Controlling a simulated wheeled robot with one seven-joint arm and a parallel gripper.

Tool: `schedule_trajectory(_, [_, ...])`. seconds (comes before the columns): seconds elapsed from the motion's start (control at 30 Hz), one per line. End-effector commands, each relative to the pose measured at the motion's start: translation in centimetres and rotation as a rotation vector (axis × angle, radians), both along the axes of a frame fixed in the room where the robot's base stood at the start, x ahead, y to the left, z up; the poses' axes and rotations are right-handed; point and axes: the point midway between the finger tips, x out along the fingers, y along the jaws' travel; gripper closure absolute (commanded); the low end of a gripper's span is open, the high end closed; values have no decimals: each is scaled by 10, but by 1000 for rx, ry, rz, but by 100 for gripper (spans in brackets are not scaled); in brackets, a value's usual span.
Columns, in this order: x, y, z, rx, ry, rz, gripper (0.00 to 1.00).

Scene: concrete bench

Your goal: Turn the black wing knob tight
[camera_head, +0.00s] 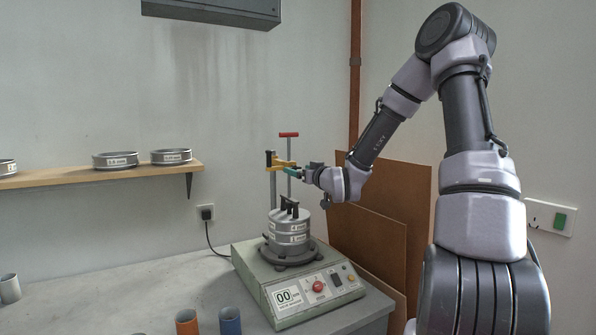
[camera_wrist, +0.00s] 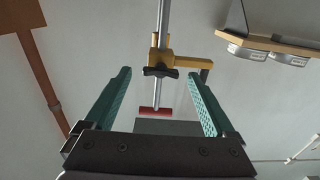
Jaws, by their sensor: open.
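The black wing knob (camera_wrist: 160,72) sits on a yellow clamp (camera_wrist: 158,60) on a metal rod. In the wrist view the knob lies in line with the gap between my gripper's two teal fingers (camera_wrist: 159,75). My gripper is open, and nothing is seen between the fingers; I cannot tell how far off the knob is. In the head view my gripper (camera_head: 284,165) is beside the yellow clamp (camera_head: 269,160), above the sieve stack (camera_head: 289,229); the wing knob cannot be made out there.
The sieve stack with a black fitting (camera_head: 290,207) on top stands on a shaker base (camera_head: 252,277). A red crossbar (camera_head: 289,134) tops a rod. Brown boards (camera_head: 377,245) lean behind at right. Loose tubes (camera_head: 230,322) stand in front. A wooden shelf (camera_head: 90,176) holds sieves at left.

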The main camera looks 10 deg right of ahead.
Motion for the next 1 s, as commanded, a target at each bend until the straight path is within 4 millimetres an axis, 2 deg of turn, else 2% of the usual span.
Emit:
schedule_trajectory(0.17, [13,5,0,0,0,0,10])
schedule_trajectory(0.47, [15,5,0,-1,0,0,10])
schedule_trajectory(0.6, [15,5,0,-1,0,0,64])
schedule_trajectory(0.7, [15,5,0,-1,0,0,96])
schedule_trajectory(1.0, [15,5,0,36,13,0,96])
